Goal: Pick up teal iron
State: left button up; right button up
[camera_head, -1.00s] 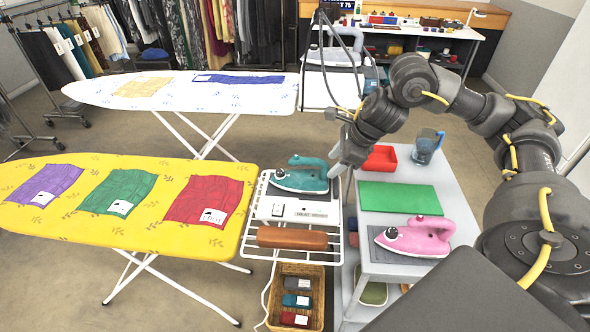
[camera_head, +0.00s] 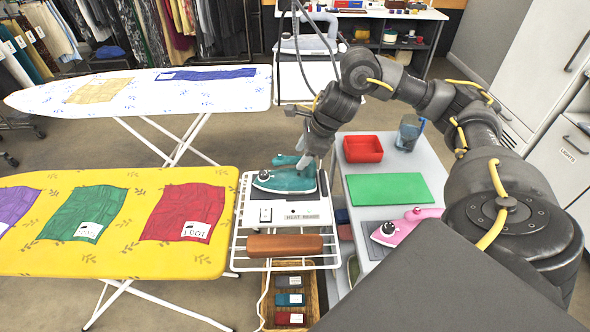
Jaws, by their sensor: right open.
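The teal iron (camera_head: 284,182) sits upright on a white rest at the end of the yellow ironing board, its tip pointing left. My right gripper (camera_head: 308,158) is open and hangs just above the right, rear end of the iron. It covers part of the handle. I cannot tell whether its fingers touch the handle. My left gripper is not in view.
The yellow ironing board (camera_head: 130,258) lies to the left. A brown padded roll (camera_head: 285,245) is on the wire rack in front. To the right, a grey table holds a red tray (camera_head: 362,149), a green mat (camera_head: 390,189) and a pink iron (camera_head: 405,226).

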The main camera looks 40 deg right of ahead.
aim_at(296, 163)
jog(key=shift+p+x, duration=0.6)
jog(key=shift+x, duration=2)
jog(key=shift+s+d, duration=0.1)
jog(key=shift+c, duration=0.3)
grip_shut()
